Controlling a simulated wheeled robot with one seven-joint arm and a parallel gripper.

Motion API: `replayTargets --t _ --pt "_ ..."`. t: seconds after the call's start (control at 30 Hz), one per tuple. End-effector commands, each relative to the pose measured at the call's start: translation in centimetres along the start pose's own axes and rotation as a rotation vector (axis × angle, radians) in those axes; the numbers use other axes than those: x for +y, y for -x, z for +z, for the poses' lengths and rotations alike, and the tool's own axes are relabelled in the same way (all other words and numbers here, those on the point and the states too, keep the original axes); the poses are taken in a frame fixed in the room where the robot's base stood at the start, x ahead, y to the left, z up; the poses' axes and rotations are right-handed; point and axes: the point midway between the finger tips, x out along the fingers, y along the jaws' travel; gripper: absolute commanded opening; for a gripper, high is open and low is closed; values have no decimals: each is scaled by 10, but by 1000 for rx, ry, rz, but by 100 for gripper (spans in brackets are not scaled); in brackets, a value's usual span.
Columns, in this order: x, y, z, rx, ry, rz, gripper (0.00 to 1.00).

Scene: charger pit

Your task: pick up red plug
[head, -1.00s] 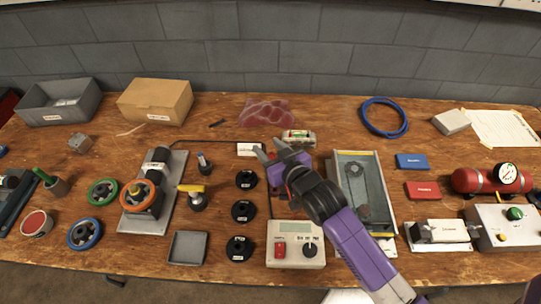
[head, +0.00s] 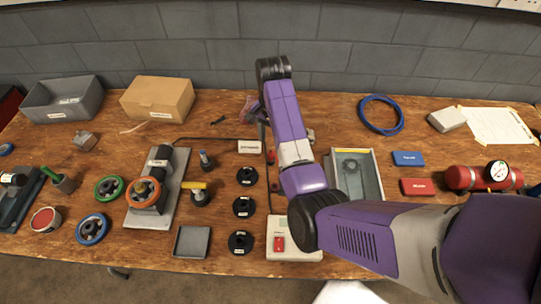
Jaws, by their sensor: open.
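A small red piece (head: 271,156), likely the red plug, shows on the table just left of my forearm, right of a small white labelled box. Another small dark red spot (head: 274,187) lies below it, near a dark cable that runs up from the charger box (head: 281,252). My arm covers part of this area, so the plug's full shape is hidden. My gripper (head: 262,118) hangs from the bent wrist at the far side of the table, above and behind the red piece in the picture. It is apart from it, open, with its fingers mostly hidden by the arm.
Three black round knobs (head: 244,207) stand in a column to the left. The white labelled box (head: 250,146) sits beside the plug area. A grey-framed tray (head: 371,184) lies right of my arm. A blue cable coil (head: 381,115) lies at the back right.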

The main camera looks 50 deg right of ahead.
Motion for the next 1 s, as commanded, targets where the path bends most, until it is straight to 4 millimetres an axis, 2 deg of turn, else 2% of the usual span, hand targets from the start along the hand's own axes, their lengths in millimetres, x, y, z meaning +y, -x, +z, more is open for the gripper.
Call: replayTargets --t 0.5,0.8,0.87,1.0 --pt "2 -62 3 1 3 0 46" --pt "2 -68 3 3 3 -2 46" --pt "2 -68 3 3 3 -2 36" --pt "1 -67 3 3 3 -2 9"
